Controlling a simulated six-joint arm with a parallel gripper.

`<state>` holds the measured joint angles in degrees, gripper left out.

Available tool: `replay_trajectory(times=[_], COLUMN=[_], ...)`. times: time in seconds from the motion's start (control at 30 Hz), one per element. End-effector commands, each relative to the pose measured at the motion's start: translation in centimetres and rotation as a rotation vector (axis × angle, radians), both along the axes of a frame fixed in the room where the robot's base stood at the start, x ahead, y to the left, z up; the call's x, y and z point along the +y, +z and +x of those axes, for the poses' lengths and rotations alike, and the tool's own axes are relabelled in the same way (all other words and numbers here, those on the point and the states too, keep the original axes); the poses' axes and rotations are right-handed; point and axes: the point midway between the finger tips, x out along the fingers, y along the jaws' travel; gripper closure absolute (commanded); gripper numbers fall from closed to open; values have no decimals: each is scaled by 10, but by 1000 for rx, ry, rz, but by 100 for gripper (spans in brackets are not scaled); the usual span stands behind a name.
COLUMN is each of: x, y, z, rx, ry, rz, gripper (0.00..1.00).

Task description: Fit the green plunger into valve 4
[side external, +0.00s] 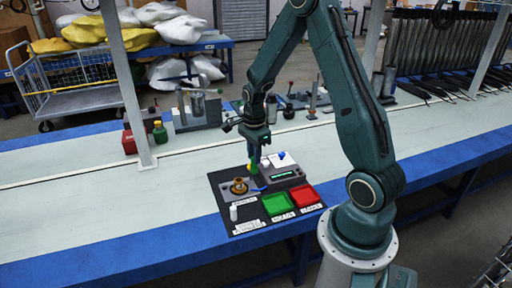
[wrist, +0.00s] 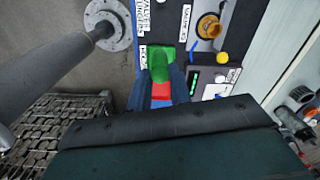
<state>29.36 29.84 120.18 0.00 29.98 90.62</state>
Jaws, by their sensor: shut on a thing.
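My gripper (side external: 256,153) points down above the back of the dark work mat and is shut on the green plunger (side external: 253,167). The brass valve part (side external: 239,187) sits in a grey holder on the mat, left of and nearer the camera than my gripper. It also shows in the wrist view (wrist: 208,26), beside the label for valve 4 (wrist: 187,20). The plunger appears apart from the valve; its lower end is hard to make out.
A green tray (side external: 265,204) and a red tray (side external: 305,206) stand at the mat's front. A grey box with a lit display (side external: 285,173) stands at right. A white cylinder (side external: 233,213) stands at front left.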

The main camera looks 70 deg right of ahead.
Motion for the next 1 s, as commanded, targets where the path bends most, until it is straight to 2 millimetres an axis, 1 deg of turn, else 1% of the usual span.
replay_trajectory(times=[0.17, 0.37, 0.57, 0.8, 1.0], x=[-2, -11, -30, -58, -77], y=[0, 2, 5, 12, 19], z=[2, 15, 40, 75, 97], rx=[0, -2, -2, -1, -2], ry=[-6, -43, -122, -248, -335], rz=[0, -1, -1, 0, -1], gripper=[100, 100, 100, 100, 100])
